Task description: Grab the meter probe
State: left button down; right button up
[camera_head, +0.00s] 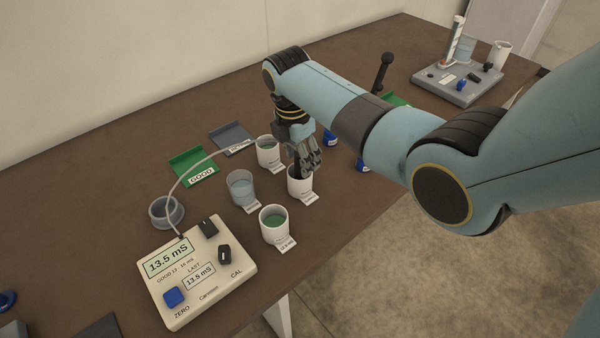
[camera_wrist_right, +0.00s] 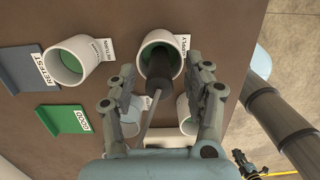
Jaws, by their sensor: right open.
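The meter probe (camera_wrist_right: 161,75) is a dark cylinder standing in a white cup (camera_wrist_right: 153,47) of green liquid, with its grey cable running from its end. My right gripper (camera_wrist_right: 164,92) is open, with one finger on each side of the probe and no clear contact. In the head view my right gripper (camera_head: 311,160) points down over the cup (camera_head: 300,188), hiding most of the probe. The cream meter (camera_head: 200,275) reads 13.5 mS, and the grey cable rises from it in an arc. My left gripper is not in view.
Other cups stand close by: a white one (camera_head: 267,157) behind, a clear one (camera_head: 241,190) to the left and a white one (camera_head: 274,228) in front. Green GOOD (camera_head: 190,160) and grey (camera_head: 232,134) trays lie behind. An instrument stand (camera_head: 455,88) is at far right.

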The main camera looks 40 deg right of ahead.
jog(key=shift+f, duration=0.2)
grip_shut()
dwell(0.5)
